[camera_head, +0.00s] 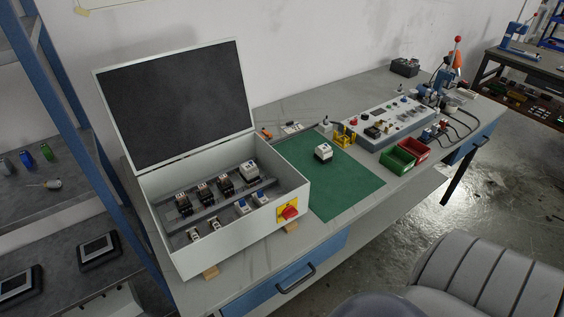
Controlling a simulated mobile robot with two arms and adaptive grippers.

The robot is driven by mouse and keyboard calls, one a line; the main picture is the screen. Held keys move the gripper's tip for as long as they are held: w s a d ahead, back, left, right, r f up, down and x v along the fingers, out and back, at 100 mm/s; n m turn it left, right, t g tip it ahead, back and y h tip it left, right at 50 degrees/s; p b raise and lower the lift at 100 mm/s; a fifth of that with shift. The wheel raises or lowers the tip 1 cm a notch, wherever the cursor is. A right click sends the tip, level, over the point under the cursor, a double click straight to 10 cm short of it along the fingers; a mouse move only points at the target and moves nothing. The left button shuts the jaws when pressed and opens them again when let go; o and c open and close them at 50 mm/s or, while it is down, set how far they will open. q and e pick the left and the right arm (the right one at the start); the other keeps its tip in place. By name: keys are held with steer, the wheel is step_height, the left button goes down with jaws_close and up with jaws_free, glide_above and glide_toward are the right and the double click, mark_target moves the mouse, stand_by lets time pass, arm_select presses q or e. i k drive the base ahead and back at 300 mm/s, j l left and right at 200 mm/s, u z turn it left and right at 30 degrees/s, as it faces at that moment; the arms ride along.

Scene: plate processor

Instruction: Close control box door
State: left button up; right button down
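The control box (239,225) is a light grey case standing on the left end of the workbench. Its door (175,103) is open, tilted up and back along the rear edge, with its dark inner face towards me. Inside the box are rails with several dark and white electrical modules (249,171). Neither of my grippers shows in the head view.
A green mat (350,190) with a small white part (323,152) lies right of the box. Green (398,160) and red (414,148) bins and a control panel (385,122) stand farther right. A blue shelf post (75,120) rises close on the left. A chair (490,250) is at the lower right.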

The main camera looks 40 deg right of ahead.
mark_target(183, 103)
steer(key=z, duration=0.8)
steer(key=k+j+z, duration=0.1)
steer(key=j, duration=0.4)
